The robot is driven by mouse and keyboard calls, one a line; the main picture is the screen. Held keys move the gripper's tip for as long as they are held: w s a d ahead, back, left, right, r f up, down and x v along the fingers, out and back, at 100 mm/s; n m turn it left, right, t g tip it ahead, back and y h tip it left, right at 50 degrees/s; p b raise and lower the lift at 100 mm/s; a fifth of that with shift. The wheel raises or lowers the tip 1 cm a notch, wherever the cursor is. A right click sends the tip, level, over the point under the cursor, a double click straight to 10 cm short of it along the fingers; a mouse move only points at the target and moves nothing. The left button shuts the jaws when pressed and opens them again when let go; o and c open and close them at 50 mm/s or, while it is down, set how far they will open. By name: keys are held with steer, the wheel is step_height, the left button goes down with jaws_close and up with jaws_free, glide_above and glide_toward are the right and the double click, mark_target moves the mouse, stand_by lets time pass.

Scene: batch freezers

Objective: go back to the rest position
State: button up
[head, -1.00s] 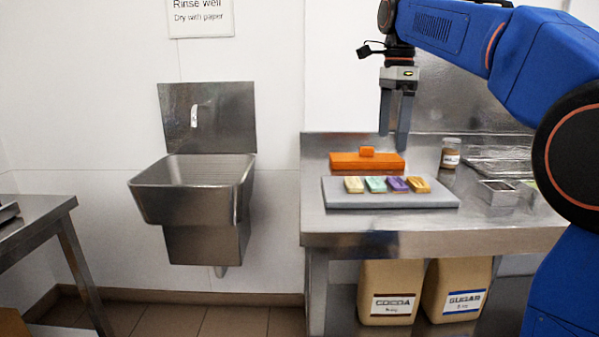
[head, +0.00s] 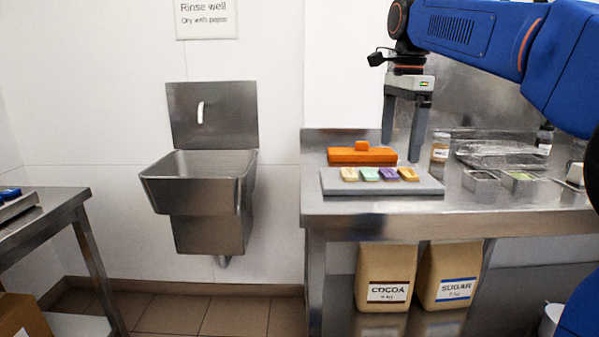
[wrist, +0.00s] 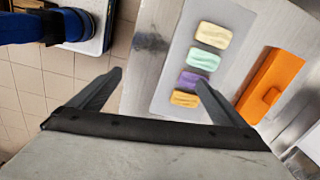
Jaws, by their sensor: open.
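My gripper (head: 402,150) hangs from my blue arm, pointing down above the back of the steel bench (head: 400,222). Its two grey fingers are apart with nothing between them. In the wrist view the open fingers (wrist: 158,82) show over the bench edge and the floor. A grey board (head: 382,188) lies on the bench, left of and below the gripper in the head view. On it sit several small bars in a row, cream (head: 349,174), mint (head: 369,174), purple (head: 389,174) and orange-yellow (head: 408,174). An orange lidded box (head: 361,155) with a knob is behind the board.
A jar (head: 440,147), small steel containers (head: 481,181) and a clear-wrapped tray (head: 500,152) stand on the bench's right side. Cocoa (head: 386,275) and sugar bags (head: 448,272) stand below. A steel sink (head: 200,180) is on the wall, another table (head: 42,225) at left. Floor between is clear.

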steer(key=s+d+f+n+t, duration=0.2)
steer(key=s+f+n, duration=0.6)
steer(key=s+f, duration=0.6)
steer(key=s+d+f+n+t, duration=0.2)
steer(key=s+d+f+n, duration=0.2)
steer(key=s+f+n, duration=0.4)
steer(key=s+f, duration=0.7)
steer(key=f, duration=0.2)
stand_by(4.9)
